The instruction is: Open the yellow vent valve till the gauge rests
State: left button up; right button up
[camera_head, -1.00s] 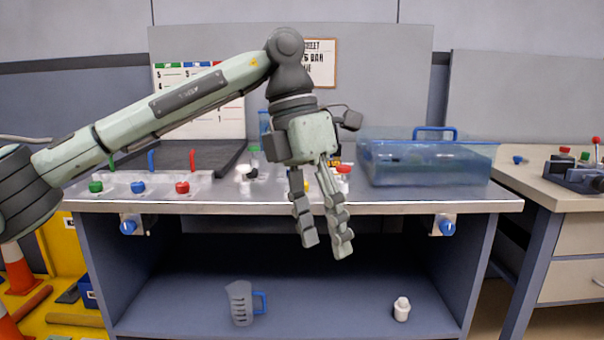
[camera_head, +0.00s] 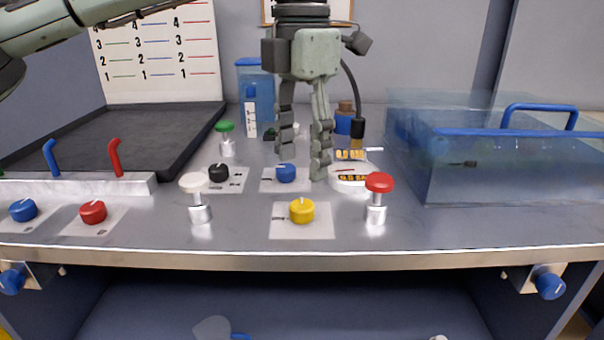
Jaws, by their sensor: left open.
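The yellow vent valve (camera_head: 302,211) is a round knob on a white plate near the front edge of the bench top. My left gripper (camera_head: 303,158) hangs above the bench with fingers pointing down, spread and empty. Its fingertips appear above and behind the yellow knob in the picture, apart from it. A blue knob (camera_head: 286,172) shows just below the fingers. A white gauge-like dial (camera_head: 349,181) with a yellow readout stands right of the fingers, partly behind the red-topped post; its reading is too small to tell. My right gripper is not in view.
A red-topped post (camera_head: 379,186) and a white-topped post (camera_head: 196,186) flank the yellow knob. A black knob (camera_head: 218,173) and a green-topped post (camera_head: 225,130) stand farther left. A clear blue tank (camera_head: 470,180) fills the right. The bench's front edge is clear.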

aim_at(302, 204)
pick_arm(q)
jog(key=shift+w+f, duration=0.1)
jog(key=shift+f, duration=0.45)
jog(key=f, duration=0.6)
jog(key=shift+s+f, duration=0.2)
jog(key=shift+f, duration=0.05)
jog(key=c, duration=1.2)
